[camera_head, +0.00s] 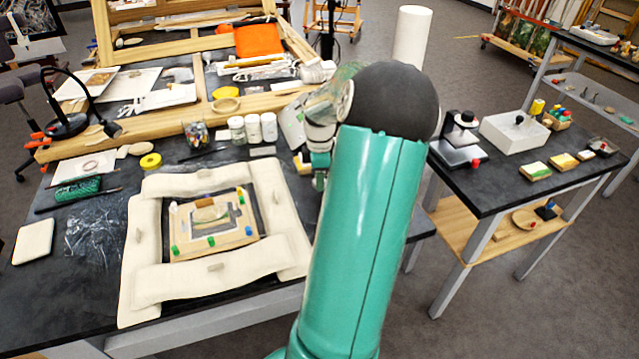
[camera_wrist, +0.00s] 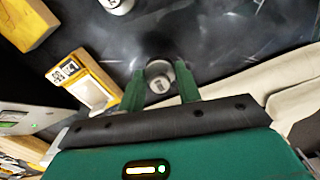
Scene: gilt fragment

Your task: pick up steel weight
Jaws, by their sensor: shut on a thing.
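The steel weight (camera_wrist: 158,77) is a small round grey piece with a pale marked face. In the wrist view it sits between the two green fingers of my gripper (camera_wrist: 160,88), near their tips, and the gripper is shut on it. In the head view my gripper (camera_head: 320,174) points down over the dark worktop, right of the padded frame, mostly behind my own arm. The weight cannot be made out there. Whether it touches the worktop is not clear.
A cream padded border (camera_head: 215,285) surrounds a wooden panel (camera_head: 213,228) on the workbench (camera_head: 85,235). White jars (camera_head: 253,128) stand left of my gripper. In the wrist view a yellow-framed block (camera_wrist: 95,88) lies close left. A side table (camera_head: 490,190) stands right, across a floor gap.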

